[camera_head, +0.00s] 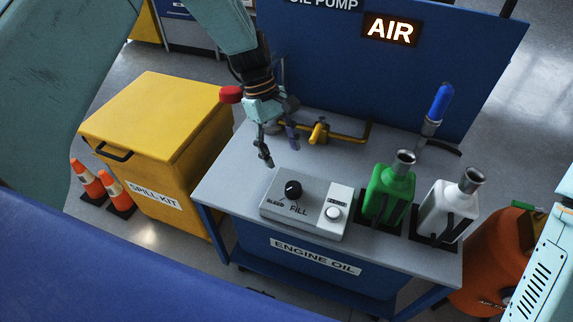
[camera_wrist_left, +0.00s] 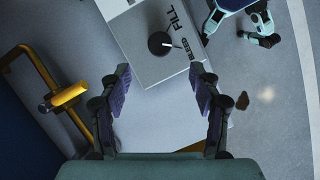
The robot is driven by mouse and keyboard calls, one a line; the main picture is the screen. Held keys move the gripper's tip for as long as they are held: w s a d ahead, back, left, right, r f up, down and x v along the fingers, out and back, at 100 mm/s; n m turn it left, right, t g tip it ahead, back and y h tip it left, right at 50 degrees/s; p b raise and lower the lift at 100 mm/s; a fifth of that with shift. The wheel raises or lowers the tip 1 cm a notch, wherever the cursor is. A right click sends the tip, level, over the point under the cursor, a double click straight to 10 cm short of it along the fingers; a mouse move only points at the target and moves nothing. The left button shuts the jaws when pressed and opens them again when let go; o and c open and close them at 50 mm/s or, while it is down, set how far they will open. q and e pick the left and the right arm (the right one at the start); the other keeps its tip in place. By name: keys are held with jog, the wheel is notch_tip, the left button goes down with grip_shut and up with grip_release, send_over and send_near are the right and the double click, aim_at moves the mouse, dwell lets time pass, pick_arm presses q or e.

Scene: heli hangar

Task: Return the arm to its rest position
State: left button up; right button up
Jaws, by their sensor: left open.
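My left gripper (camera_head: 279,142) hangs above the back left part of the grey oil pump table (camera_head: 232,170), with its fingers apart and nothing between them. It also shows in the left wrist view (camera_wrist_left: 160,100), with both fingers spread over the bare table top. The grey control box (camera_head: 275,214) with a black knob (camera_head: 293,190) stands in front of the gripper, apart from it. A yellow pipe with a valve handle (camera_head: 319,131) is just to the right of and behind the gripper. My right gripper is not in view.
A blue back panel (camera_head: 400,80) with a lit AIR sign rises behind the table. A green jug (camera_head: 388,190) and a white jug (camera_head: 440,208) stand at the right. A yellow spill kit bin (camera_head: 160,110) and orange cones (camera_head: 88,178) are at the left. A red knob (camera_head: 231,94) shows beside my arm.

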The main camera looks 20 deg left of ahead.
pick_arm(q)
jog(key=shift+v, duration=1)
jog(key=shift+f, duration=0.1)
